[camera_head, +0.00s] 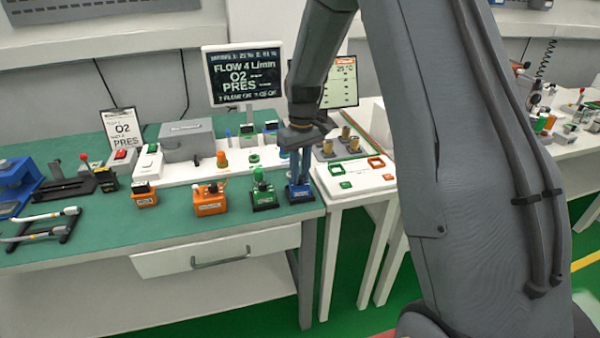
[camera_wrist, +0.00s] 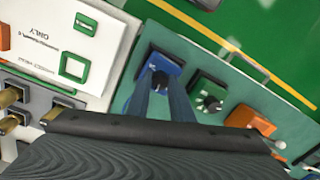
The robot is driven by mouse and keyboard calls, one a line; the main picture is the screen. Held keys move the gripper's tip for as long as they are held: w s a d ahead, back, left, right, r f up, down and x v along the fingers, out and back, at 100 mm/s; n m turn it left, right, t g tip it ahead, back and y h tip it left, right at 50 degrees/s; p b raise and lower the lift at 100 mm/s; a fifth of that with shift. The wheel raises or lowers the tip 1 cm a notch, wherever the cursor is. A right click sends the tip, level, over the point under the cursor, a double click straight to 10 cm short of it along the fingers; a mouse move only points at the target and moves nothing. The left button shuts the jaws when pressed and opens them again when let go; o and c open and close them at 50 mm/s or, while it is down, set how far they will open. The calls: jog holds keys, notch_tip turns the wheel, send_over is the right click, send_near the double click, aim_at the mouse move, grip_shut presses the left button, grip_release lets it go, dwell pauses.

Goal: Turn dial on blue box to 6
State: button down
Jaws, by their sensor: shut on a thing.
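The blue box (camera_head: 300,194) stands near the front right corner of the green-topped bench. It also shows in the wrist view (camera_wrist: 153,62), with a dark dial (camera_wrist: 160,76) on its top. My gripper (camera_head: 299,178) reaches down over the box from above. In the wrist view my gripper (camera_wrist: 160,88) has its bluish-grey fingers closed around the dial. The fingers hide much of the dial and box, so I cannot read the dial's setting.
A green box (camera_head: 263,195) with a dial stands just left of the blue box, and an orange box (camera_head: 210,203) stands farther left. A white tray table (camera_head: 347,190) adjoins on the right. A monitor (camera_head: 243,75) behind shows FLOW 4 L/min, O2 PRES.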

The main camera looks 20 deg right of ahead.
aim_at(301, 177)
jog(key=shift+m, duration=3)
dwell(0.3)
jog(key=c, duration=1.6)
grip_release()
jog(key=shift+o, duration=0.2)
jog(key=shift+r+b, duration=0.9)
jog(key=shift+r, duration=3.05)
jog(key=shift+s, duration=0.1)
jog(key=s+f+n, duration=0.1)
jog(key=s+f, duration=0.1)
jog(key=s, duration=1)
jog(key=s+f+n+t, duration=0.1)
jog(key=s, duration=1.2)
jog(key=shift+a+f, duration=0.25)
jog(key=shift+f, duration=0.1)
